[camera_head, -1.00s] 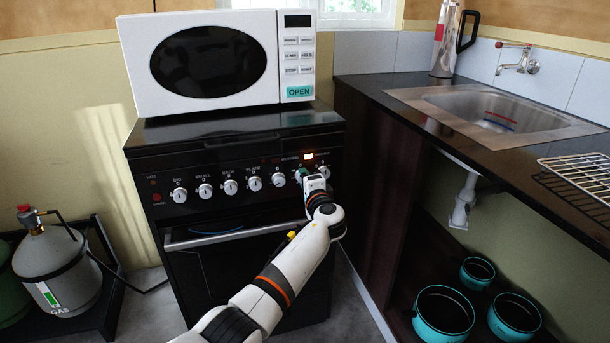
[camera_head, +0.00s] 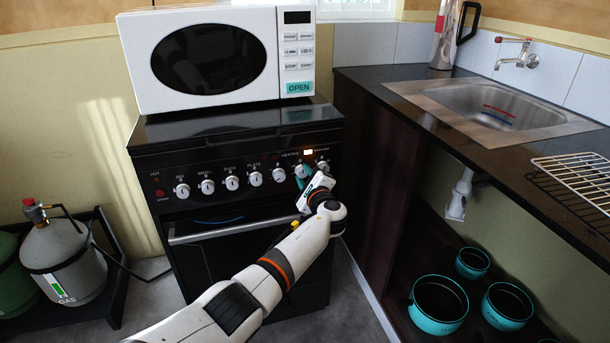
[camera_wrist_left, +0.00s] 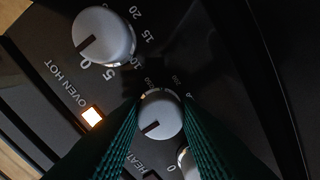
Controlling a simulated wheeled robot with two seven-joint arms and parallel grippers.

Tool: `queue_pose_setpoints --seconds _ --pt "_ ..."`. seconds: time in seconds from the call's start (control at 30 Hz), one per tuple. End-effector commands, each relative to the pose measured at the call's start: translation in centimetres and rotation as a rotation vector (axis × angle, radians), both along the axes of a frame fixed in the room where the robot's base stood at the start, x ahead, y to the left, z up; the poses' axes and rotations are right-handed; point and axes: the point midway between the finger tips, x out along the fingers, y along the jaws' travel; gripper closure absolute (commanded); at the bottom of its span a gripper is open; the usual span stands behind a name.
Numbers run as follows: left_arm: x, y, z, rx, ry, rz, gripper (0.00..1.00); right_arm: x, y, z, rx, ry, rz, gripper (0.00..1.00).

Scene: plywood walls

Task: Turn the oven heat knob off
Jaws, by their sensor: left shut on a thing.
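The oven heat knob (camera_wrist_left: 160,115) is a round pale grey knob with a dark pointer line. In the left wrist view it sits between the green ridged fingers of my left gripper (camera_wrist_left: 162,128), which is shut on it. The pointer line slants toward the lower left; the markings around it are partly hidden. In the head view my left gripper (camera_head: 301,174) reaches the right part of the stove's (camera_head: 240,145) knob row and largely hides this knob. The orange oven light (camera_wrist_left: 92,116) is lit, and it also shows in the head view (camera_head: 308,152). My right gripper is not in view.
A numbered knob (camera_wrist_left: 103,37) is close beside the held one, and another knob (camera_wrist_left: 188,162) is partly hidden by a finger. A white microwave (camera_head: 225,60) stands on the stove. The oven handle (camera_head: 230,232) runs below the knobs. A counter (camera_head: 420,115) borders the right.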

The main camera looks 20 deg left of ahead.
Motion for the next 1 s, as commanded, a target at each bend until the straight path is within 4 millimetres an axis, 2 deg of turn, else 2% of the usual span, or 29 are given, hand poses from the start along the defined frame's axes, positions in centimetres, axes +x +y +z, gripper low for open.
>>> queue_pose_setpoints --seconds 0.47,0.5,0.6,1.0 --pt "-0.08 -0.11 -0.34 0.009 0.013 -0.001 0.93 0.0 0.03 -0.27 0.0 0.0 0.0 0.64" --pt "-0.08 -0.11 -0.34 0.009 0.013 -0.001 0.64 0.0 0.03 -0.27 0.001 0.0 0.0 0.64" --pt "-0.06 -0.08 -0.27 0.009 0.011 -0.001 0.48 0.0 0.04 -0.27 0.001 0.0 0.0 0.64" --pt "-0.41 -0.36 0.03 0.009 0.008 -0.002 0.48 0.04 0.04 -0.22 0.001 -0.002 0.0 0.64"
